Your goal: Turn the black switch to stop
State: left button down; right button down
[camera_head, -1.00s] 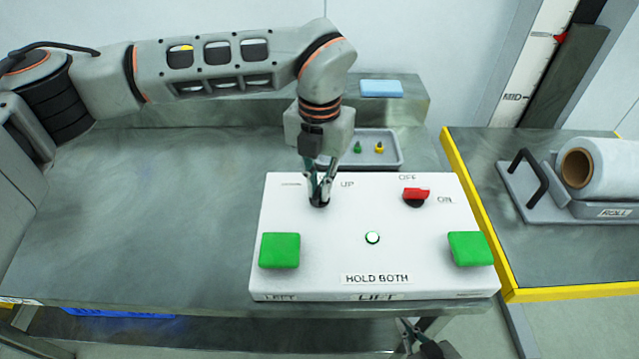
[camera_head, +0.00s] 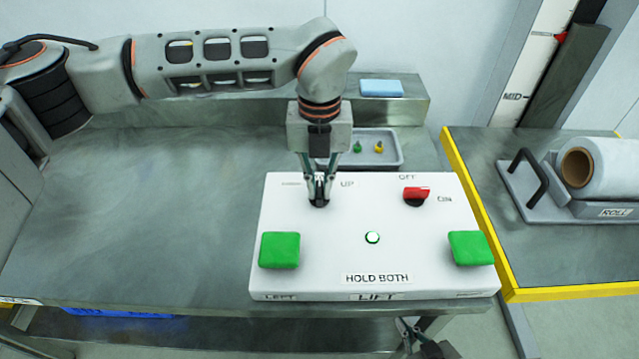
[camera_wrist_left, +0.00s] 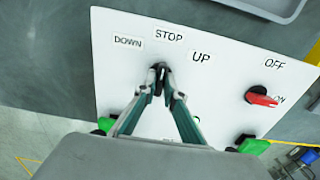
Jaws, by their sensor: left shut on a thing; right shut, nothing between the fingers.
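The black switch (camera_head: 319,201) stands on the upper left of the white control box (camera_head: 330,225). My left gripper (camera_head: 319,196) points down and is shut on the black switch. In the left wrist view the switch (camera_wrist_left: 159,68) shows between the fingertips, just below the STOP label (camera_wrist_left: 169,34), with DOWN (camera_wrist_left: 128,42) to its left and UP (camera_wrist_left: 201,58) to its right. The fingers hide much of the switch. My right gripper (camera_head: 408,326) is only partly in view below the table's front edge.
A red switch (camera_head: 416,193) marked OFF and ON sits at the box's upper right. Two green buttons (camera_head: 279,250) (camera_head: 468,248) and a white round light (camera_head: 372,238) are on the box. Behind it is a grey tray (camera_head: 388,149) with small pegs. The table's left side is clear.

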aim_at(320, 189)
pick_arm(q)
jog(key=shift+w+r, duration=0.1)
jog(key=c, duration=2.1)
grip_release()
jog(key=shift+c, duration=0.2)
notch_tip(320, 189, up, 12)
